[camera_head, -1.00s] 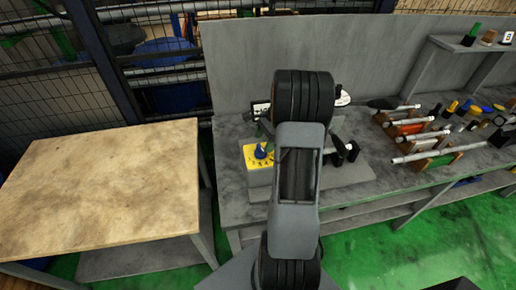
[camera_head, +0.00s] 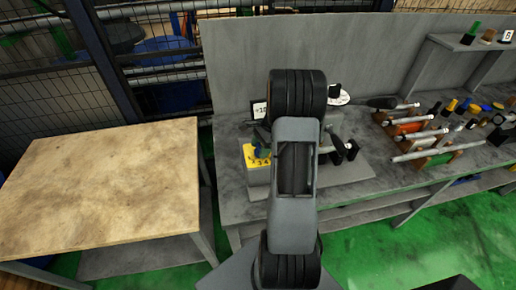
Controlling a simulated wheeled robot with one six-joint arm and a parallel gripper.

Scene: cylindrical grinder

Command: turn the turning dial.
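The plate sits on the left end of a grey machine on the workbench. My arm stands in front of the machine and covers the area right of the plate. My gripper is mostly hidden behind my arm. A dark sliver just above the knob may be part of it, but I cannot tell whether it touches the knob. Its fingers cannot be made out.
A wooden-topped table (camera_head: 100,180) is at left. Several rods and tools lie at the bench's right, below a small grey shelf (camera_head: 470,47). A grey panel (camera_head: 235,60) backs the bench.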

